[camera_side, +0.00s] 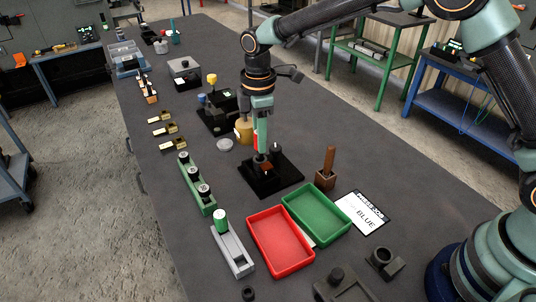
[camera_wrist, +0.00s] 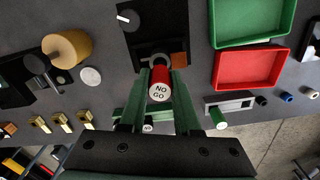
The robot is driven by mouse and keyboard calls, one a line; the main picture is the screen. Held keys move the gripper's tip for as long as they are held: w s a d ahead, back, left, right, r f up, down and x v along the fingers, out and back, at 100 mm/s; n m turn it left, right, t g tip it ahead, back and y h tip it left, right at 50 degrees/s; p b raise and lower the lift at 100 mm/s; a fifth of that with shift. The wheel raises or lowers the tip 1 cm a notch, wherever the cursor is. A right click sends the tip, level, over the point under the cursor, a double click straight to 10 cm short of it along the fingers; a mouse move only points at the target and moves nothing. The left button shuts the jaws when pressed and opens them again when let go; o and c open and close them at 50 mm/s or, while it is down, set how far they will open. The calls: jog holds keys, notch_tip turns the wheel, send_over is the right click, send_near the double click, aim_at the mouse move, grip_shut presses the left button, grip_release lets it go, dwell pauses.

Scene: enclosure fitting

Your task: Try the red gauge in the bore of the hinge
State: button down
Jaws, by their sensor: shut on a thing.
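The red gauge (camera_wrist: 160,84), with "NO GO" on its white end face, is between the fingers of my gripper (camera_wrist: 158,95). My gripper (camera_side: 257,148) is shut on it and points down over a black plate (camera_side: 287,180). A strip of the red gauge (camera_side: 256,140) shows between the fingers. The hinge (camera_wrist: 154,60) appears as a grey ring-like part on the black plate, beside a copper-brown block (camera_wrist: 179,59). The gauge's far end is at the ring; I cannot tell whether it is in the bore or just above it.
A red tray (camera_side: 281,268) and a green tray (camera_side: 341,227) lie in front, near a card reading "BLUE" (camera_side: 366,211). A grey rack (camera_side: 234,252) holds a green gauge (camera_side: 221,222). A brown block (camera_side: 325,180) stands right of the plate. A yellow-brown cylinder (camera_side: 243,132) stands behind.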

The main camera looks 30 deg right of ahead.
jog(key=shift+f, duration=0.55)
dwell(1.0)
jog(key=shift+r, duration=0.15)
jog(key=shift+r, duration=2.8)
